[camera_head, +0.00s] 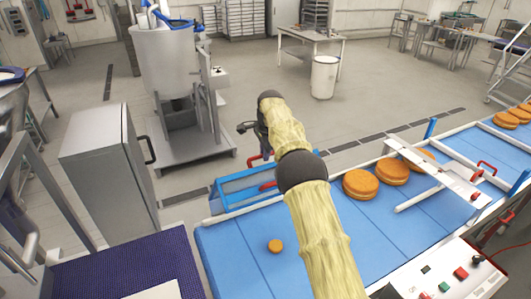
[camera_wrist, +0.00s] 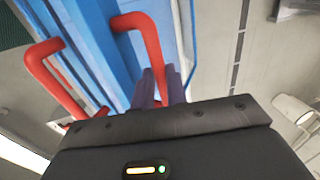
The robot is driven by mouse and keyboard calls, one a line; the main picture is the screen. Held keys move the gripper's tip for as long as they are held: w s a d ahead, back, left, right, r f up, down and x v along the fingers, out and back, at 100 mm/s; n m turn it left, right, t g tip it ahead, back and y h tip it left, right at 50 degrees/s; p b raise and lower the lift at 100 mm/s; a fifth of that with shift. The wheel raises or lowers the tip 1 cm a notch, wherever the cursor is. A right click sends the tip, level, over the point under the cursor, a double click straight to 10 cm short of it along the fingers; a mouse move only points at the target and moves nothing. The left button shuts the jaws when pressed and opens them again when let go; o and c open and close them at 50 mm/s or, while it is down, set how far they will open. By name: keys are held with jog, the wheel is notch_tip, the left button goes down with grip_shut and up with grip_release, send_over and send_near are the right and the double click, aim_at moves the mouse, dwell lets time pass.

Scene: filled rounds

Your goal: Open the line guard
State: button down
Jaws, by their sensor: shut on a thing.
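In the wrist view the blue guard (camera_wrist: 95,45) fills the upper left, with one red handle (camera_wrist: 45,65) to the left and another red handle (camera_wrist: 140,28) at the fingers. My gripper (camera_wrist: 160,90) is shut on that second handle, its purple fingers against the bar. In the head view my arm reaches over the belt to the guard, and the fingertips are mostly hidden behind the wrist.
The blue conveyor (camera_head: 235,255) carries a small round cake (camera_head: 275,246) and larger rounds (camera_head: 361,183) beside a white crossbar (camera_head: 440,175). A grey cabinet (camera_head: 105,170) stands left, a mixer (camera_head: 170,65) behind. Open floor lies beyond the guard.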

jog(key=shift+a+f, duration=0.2)
jog(key=shift+f, duration=0.25)
jog(key=c, duration=1.6)
grip_release()
jog(key=shift+o, duration=1)
jog(key=shift+w+a+f, duration=0.2)
jog(key=shift+w+f, duration=0.05)
jog(key=shift+w, duration=0.35)
jog(key=shift+s+d+r, duration=0.3)
jog(key=shift+s+r, duration=0.1)
jog(key=shift+r, duration=0.15)
jog(key=shift+a+r, duration=0.1)
jog(key=shift+r, duration=0.15)
jog(key=v, duration=0.6)
jog(key=shift+w+b, duration=0.2)
jog(key=shift+b, duration=0.1)
